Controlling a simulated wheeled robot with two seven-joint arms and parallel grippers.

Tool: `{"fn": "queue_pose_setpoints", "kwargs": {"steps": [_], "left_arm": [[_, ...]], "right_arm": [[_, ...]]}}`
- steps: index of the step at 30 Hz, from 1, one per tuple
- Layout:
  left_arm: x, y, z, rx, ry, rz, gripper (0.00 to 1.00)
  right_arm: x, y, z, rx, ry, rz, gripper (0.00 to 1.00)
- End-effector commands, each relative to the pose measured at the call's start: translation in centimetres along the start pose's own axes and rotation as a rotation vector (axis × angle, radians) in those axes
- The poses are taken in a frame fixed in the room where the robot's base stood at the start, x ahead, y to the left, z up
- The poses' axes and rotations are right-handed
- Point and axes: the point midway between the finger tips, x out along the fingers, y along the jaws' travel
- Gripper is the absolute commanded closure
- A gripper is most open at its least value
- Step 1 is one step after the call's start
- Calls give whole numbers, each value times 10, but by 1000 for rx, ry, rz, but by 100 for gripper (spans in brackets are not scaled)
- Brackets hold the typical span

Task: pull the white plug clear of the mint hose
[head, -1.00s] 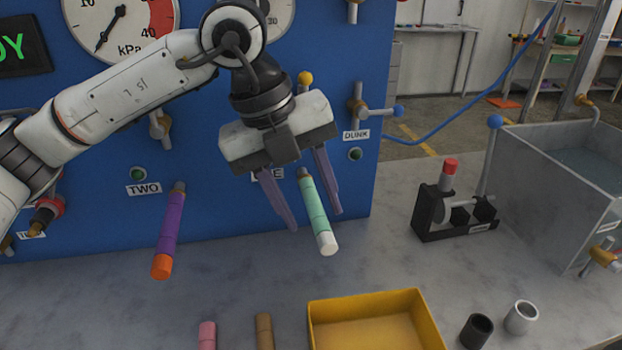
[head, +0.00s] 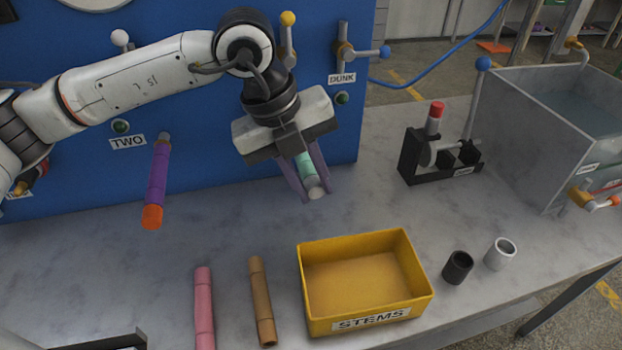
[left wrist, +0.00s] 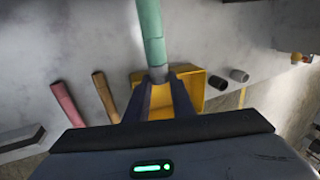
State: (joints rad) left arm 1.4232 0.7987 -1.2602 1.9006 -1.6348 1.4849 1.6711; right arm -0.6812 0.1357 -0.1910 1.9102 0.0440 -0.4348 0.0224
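The mint hose (head: 304,162) hangs from the blue panel, partly hidden by my left gripper in the head view. It also shows in the left wrist view (left wrist: 151,28), coming in from the top. The white plug (head: 316,192) sits at its lower end, with no gap visible between plug and hose. My left gripper (head: 316,195) has its two purple fingers on either side of the plug, closed in against it. In the left wrist view the fingertips flank the plug (left wrist: 158,75) closely. My right gripper is in neither view.
A purple hose with an orange plug (head: 156,185) hangs to the left. A black fixture (head: 425,160) and metal tank (head: 520,135) are right.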

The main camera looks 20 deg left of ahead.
Motion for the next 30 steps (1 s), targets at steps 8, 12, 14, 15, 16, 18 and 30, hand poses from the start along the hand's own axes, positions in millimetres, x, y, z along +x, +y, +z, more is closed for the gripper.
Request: {"fn": "queue_pose_setpoints", "kwargs": {"steps": [8,12,14,15,16,18,30], "left_arm": [[0,0,0,0,0,0,100],[0,0,-2,1,0,0,100],[0,0,-2,1,1,0,100],[0,0,-3,1,1,0,100],[0,0,-4,2,1,0,100],[0,0,-4,2,1,0,100],[0,0,-9,0,0,0,100]], "right_arm": [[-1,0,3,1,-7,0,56],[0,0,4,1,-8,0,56],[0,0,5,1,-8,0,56],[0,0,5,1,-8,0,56],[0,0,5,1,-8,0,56],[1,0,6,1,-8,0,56],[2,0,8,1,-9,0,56]]}}
